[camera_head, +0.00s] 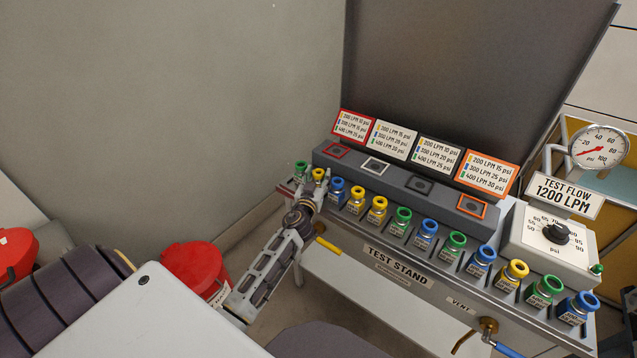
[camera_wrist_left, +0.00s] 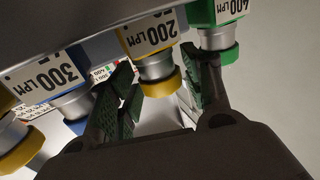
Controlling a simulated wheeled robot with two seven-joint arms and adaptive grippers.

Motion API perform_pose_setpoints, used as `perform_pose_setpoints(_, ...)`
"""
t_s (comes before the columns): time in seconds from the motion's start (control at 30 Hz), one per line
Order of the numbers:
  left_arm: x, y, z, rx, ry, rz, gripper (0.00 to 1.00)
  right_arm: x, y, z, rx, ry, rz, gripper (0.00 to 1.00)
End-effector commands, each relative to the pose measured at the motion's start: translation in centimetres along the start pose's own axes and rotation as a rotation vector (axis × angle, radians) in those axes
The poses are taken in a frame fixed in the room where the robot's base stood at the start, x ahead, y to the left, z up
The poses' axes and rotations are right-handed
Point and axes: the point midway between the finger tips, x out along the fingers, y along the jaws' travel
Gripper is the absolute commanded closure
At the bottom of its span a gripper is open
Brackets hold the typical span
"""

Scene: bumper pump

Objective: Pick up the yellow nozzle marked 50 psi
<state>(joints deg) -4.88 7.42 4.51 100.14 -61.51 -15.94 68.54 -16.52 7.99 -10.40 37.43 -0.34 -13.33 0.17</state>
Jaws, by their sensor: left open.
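My left gripper (camera_head: 312,190) is open at the left end of the nozzle row on the test stand. A yellow nozzle (camera_head: 318,174) stands there, partly hidden by the gripper. In the left wrist view this yellow nozzle (camera_wrist_left: 160,82) reads 200 LPM and lies between the two spread fingers of the gripper (camera_wrist_left: 160,92), with no clear contact. Its psi mark is not legible. Other yellow nozzles (camera_head: 355,200), (camera_head: 376,210) and (camera_head: 515,273) stand farther along the row. My right gripper does not show.
A green nozzle (camera_wrist_left: 218,45) is close beside the right finger, and a blue nozzle (camera_wrist_left: 65,95) is by the left finger. Signs (camera_head: 395,140) and a grey ledge (camera_head: 400,180) rise behind the row. A gauge (camera_head: 600,148) and dial box (camera_head: 550,240) stand at right.

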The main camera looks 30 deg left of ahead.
Motion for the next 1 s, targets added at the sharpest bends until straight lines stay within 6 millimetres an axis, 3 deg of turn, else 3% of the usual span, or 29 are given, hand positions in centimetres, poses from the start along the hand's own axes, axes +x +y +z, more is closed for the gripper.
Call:
perform_pose_setpoints(0.17,1.1,0.0,-0.1,0.000,0.000,0.000,0.51,-0.1,1.1,0.4,-0.006,-0.006,0.012,0.60)
perform_pose_setpoints(0.37,1.4,0.0,0.0,0.000,0.000,-0.001,0.51,0.0,2.4,-0.5,-0.009,0.004,0.024,0.60)
perform_pose_setpoints(0.73,1.4,0.0,0.0,0.000,0.000,0.000,0.51,0.0,1.2,-0.8,-0.004,0.010,0.012,0.60)
perform_pose_setpoints(1.0,1.4,0.0,0.0,0.000,0.000,0.000,0.85,-0.1,0.2,-0.6,-0.001,0.007,0.002,0.60)
